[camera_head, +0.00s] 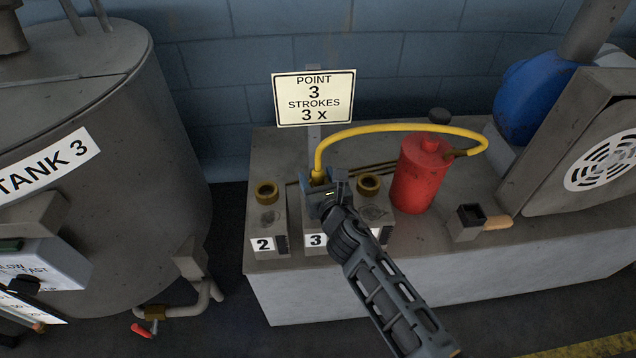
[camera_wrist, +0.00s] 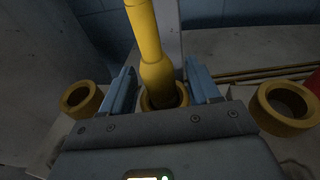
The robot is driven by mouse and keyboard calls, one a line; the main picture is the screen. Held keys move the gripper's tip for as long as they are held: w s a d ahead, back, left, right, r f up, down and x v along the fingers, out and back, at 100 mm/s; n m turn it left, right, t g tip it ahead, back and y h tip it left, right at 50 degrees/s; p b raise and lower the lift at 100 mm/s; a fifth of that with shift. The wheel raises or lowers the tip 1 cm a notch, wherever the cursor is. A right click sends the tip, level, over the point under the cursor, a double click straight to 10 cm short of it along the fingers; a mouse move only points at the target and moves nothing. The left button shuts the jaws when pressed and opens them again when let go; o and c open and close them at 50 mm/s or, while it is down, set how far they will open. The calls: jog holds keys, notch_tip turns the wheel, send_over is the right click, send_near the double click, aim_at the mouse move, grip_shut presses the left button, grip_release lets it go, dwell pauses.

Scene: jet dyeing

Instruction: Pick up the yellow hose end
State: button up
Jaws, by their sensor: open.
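The yellow hose (camera_head: 392,128) arches from the red canister (camera_head: 421,172) on the right to its yellow end (camera_head: 318,174) at the middle block, marked 3. My gripper (camera_head: 328,186) is at that block, in front of the hose end. In the wrist view the hose end (camera_wrist: 157,75) stands upright in or just over a brass ring (camera_wrist: 146,101). My open gripper (camera_wrist: 163,90) has one blue-grey finger on each side of it, with gaps showing. The lowest part of the hose end is partly hidden by my gripper.
Brass rings flank the middle block on the left (camera_head: 266,191) and right (camera_head: 369,185). A sign reading "POINT 3 STROKES 3 X" (camera_head: 313,98) stands behind. A blue motor (camera_head: 537,95) is at the right, a small dark box (camera_head: 467,222) in front, and Tank 3 (camera_head: 120,120) at the left.

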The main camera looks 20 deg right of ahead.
grip_shut()
dwell(0.6)
jog(key=shift+r, duration=0.2)
